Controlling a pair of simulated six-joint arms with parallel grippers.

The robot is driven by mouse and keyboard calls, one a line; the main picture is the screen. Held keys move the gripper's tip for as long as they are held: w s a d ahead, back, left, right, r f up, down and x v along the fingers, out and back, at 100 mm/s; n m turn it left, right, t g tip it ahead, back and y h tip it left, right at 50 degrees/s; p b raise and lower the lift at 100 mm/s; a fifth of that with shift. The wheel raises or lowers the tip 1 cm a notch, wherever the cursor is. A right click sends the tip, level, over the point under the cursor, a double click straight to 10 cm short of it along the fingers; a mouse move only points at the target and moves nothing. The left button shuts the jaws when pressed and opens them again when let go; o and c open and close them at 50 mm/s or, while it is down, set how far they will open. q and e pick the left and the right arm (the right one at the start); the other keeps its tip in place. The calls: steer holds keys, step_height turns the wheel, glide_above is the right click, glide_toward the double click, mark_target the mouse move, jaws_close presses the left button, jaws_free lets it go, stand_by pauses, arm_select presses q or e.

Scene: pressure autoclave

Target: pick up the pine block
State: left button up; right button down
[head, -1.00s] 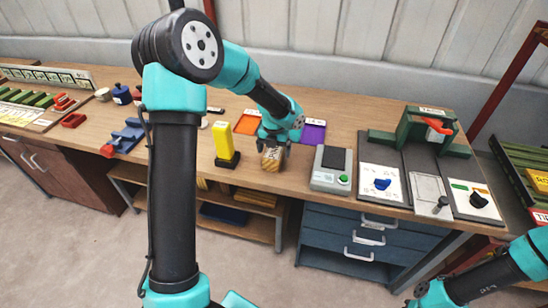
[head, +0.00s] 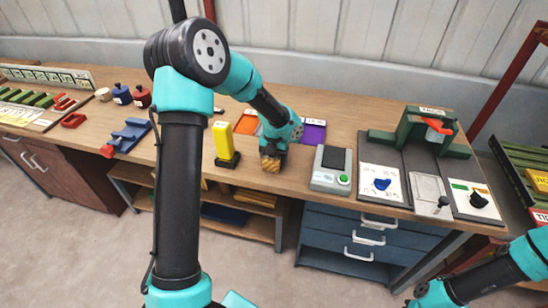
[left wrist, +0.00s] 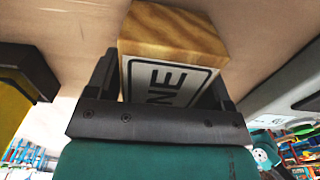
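The pine block (head: 271,163) is a small wooden block standing near the front edge of the bench in the head view. In the left wrist view the block (left wrist: 170,38) shows its grained wood and a white label with black letters, partly hidden by the gripper. My left gripper (head: 273,150) is lowered over the block from above. In the left wrist view my left gripper's fingers (left wrist: 168,75) stand wide, one on each side of the block. I see no clear grip on it. My right arm is at the lower right; its gripper is not visible.
A yellow block on a black stand (head: 224,143) is close on the left. A grey scale-like device (head: 331,170) with a green button is close on the right. Orange and purple squares (head: 313,132) lie behind. A green press (head: 425,130) stands farther right.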

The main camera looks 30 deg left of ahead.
arm_select(q)
steer(key=c, duration=0.7)
steer(key=shift+r, duration=0.45)
step_height(320, 180, up, 3)
steer(key=shift+f, duration=0.2)
steer(key=s+d, duration=0.2)
steer(key=s, duration=0.2)
steer(key=s+d+r, duration=0.1)
steer(key=s+d, duration=0.2)
steer(key=s, duration=0.2)
steer(key=s+d, duration=0.3)
steer(key=s, duration=0.1)
steer(key=shift+s+d+r, duration=0.2)
steer(key=shift+s+r, duration=0.05)
steer(key=shift+s, duration=0.05)
